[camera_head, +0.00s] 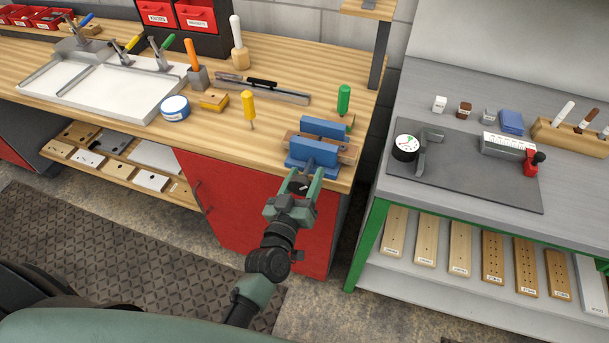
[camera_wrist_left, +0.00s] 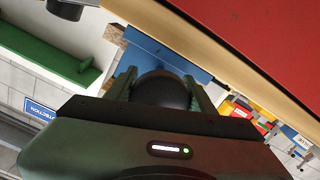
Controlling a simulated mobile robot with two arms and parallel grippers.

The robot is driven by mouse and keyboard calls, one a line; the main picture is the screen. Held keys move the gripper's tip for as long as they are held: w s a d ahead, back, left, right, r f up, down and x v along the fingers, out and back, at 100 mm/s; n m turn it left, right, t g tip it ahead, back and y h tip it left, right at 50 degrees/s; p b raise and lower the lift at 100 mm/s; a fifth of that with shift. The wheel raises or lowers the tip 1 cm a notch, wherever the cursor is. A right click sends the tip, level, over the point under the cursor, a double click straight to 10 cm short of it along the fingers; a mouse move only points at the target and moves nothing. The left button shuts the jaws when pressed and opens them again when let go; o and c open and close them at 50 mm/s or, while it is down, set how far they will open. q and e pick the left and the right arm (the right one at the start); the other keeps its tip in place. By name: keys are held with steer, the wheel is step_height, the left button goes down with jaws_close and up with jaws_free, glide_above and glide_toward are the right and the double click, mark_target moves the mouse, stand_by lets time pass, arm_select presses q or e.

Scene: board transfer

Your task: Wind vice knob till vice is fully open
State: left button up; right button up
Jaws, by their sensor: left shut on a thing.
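The blue vice (camera_head: 315,153) is mounted at the right front corner of the wooden workbench. Its two blue jaws stand apart, with brown wooden pieces between or beside them; I cannot tell if they touch. My left gripper (camera_head: 298,184) is in front of the vice, below the bench edge. It is shut on the dark round vice knob, which is mostly hidden by the fingers in the head view. In the left wrist view the black knob (camera_wrist_left: 162,90) sits between the two green fingers (camera_wrist_left: 160,96), with the blue vice body (camera_wrist_left: 150,54) behind it. My right gripper is not in view.
A green-handled tool (camera_head: 344,99) stands behind the vice and a yellow-handled screwdriver (camera_head: 249,107) stands to its left. A red cabinet front (camera_head: 240,195) is below the bench. A grey table (camera_head: 400,105) with a green frame stands to the right, across a narrow gap.

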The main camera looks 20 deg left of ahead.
arm_select(q)
steer(key=n, duration=0.4)
steer(key=shift+n, duration=0.3)
steer(key=shift+d+r+n, duration=0.1)
steer(key=shift+n, duration=1.8)
steer(key=o, duration=1.3)
steer(key=shift+o, duration=0.2)
